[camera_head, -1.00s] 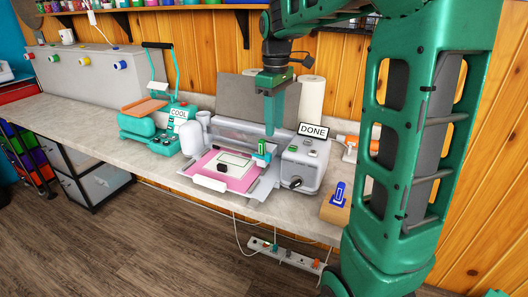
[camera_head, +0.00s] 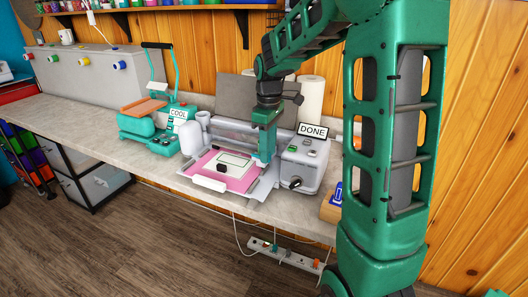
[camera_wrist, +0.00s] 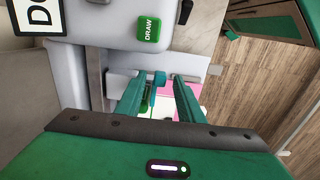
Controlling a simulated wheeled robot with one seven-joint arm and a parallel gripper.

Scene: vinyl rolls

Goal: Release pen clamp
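The plotter machine (camera_head: 300,165) stands on the counter with a "DONE" sign on top and a pink sheet (camera_head: 240,178) on its bed. My gripper (camera_head: 265,158) is low over the machine's carriage, at the right end of the bed, and hides most of the pen and clamp there. In the wrist view my gripper's two fingers (camera_wrist: 160,86) are apart. A small teal-blue piece, seemingly the pen clamp (camera_wrist: 159,77), shows between the fingertips. A bit of green, likely the pen (camera_wrist: 145,106), shows beside the left finger. I cannot tell whether either finger touches the clamp.
A green "DRAW" button (camera_wrist: 149,27) is on the machine's housing close to my gripper. A wooden block with a blue item (camera_head: 335,200) is at the right, partly behind my arm. A teal heat press (camera_head: 150,125) with a "COOL" sign stands to the left.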

